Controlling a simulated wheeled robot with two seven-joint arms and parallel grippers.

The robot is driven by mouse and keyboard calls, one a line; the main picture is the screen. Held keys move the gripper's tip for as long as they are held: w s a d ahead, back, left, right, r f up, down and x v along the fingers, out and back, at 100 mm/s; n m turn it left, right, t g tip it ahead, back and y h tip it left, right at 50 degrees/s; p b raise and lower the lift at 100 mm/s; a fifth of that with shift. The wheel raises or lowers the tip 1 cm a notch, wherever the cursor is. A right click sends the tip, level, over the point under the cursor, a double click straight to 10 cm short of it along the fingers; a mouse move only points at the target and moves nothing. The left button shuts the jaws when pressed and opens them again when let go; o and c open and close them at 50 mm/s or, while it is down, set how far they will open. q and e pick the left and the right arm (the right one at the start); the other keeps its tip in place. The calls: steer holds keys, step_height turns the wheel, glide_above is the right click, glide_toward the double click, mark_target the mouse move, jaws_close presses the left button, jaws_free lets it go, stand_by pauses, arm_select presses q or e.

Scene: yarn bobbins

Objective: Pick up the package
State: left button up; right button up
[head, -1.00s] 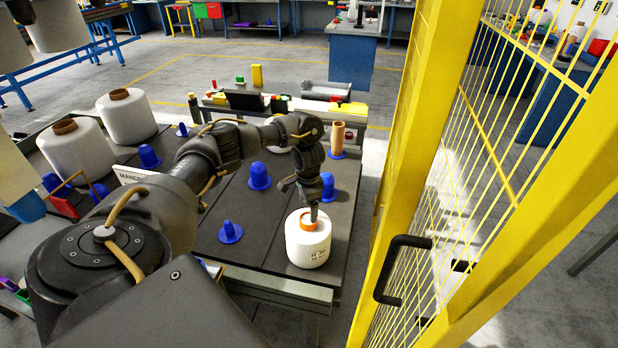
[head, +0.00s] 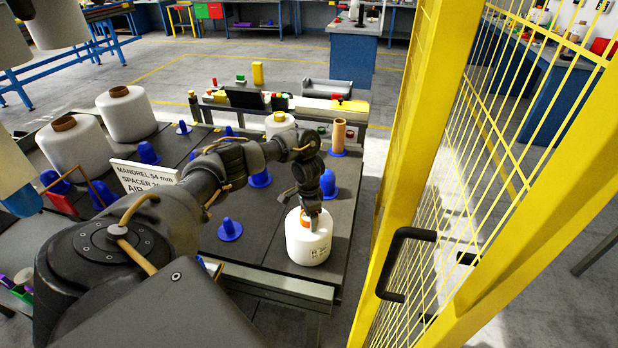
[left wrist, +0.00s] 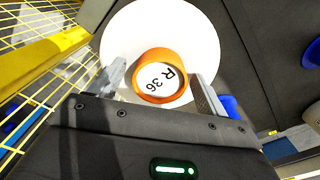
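A white yarn bobbin (head: 307,240) with an orange core and a small printed label stands upright near the front right corner of the dark table. In the left wrist view, the bobbin (left wrist: 125,38) is seen from above, with "R 36" inside its orange core (left wrist: 157,80). My left gripper (head: 310,210) is directly over the bobbin's top, pointing down. In the left wrist view its fingers (left wrist: 160,78) are spread on either side of the orange core, with gaps. No package other than the bobbins can be made out. My right gripper is not in view.
The dark table (head: 280,225) carries blue pegs (head: 230,230), a sign (head: 145,178), two brown-core bobbins (head: 130,115) and a yellow-core bobbin (head: 280,123). A brown tube (head: 339,135) stands on a peg. A yellow fence (head: 405,150) rises close at the right.

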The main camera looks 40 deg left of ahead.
arm_select(q)
jaws_close()
steer(key=shift+w+r, duration=0.1)
stand_by(0.4)
steer(key=shift+r, duration=0.3)
step_height(320, 180, up, 9)
steer(key=p, duration=0.3)
steer(key=shift+r+p, duration=0.15)
steer(key=shift+p, duration=0.25)
